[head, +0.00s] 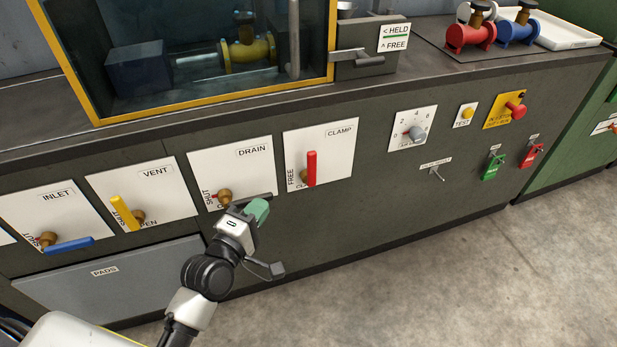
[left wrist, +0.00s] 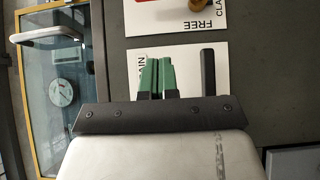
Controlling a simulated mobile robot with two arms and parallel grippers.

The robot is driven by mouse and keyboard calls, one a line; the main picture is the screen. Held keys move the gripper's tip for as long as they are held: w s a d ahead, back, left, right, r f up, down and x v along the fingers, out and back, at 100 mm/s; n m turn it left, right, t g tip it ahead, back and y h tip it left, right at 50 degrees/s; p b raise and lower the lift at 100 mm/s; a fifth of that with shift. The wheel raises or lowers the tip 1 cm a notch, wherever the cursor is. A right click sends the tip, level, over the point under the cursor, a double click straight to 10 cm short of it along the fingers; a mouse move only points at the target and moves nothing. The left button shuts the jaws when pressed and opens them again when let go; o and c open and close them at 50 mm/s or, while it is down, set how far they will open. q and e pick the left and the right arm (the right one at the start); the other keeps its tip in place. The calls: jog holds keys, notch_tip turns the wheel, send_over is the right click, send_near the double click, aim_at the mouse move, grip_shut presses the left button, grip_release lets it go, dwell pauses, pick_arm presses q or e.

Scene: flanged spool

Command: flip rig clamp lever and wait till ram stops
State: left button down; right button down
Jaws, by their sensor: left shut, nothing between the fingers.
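The red clamp lever (head: 311,168) stands upright on the white CLAMP panel (head: 337,150), which is marked FREE at its left. The fingers (left wrist: 157,75) also show beside the black drain handle (left wrist: 207,72). My right gripper is not in view.
A yellow valve body (head: 245,52) sits behind the yellow-framed window with a silver rod at its left. A HELD/FREE latch (head: 360,58) is beside the window. INLET (head: 68,244) and VENT (head: 120,210) levers are at left. A dial (head: 415,133) and TEST button (head: 467,113) are right.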

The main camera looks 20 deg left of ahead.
aim_at(309, 167)
pick_arm(q)
jog(key=shift+a, duration=0.1)
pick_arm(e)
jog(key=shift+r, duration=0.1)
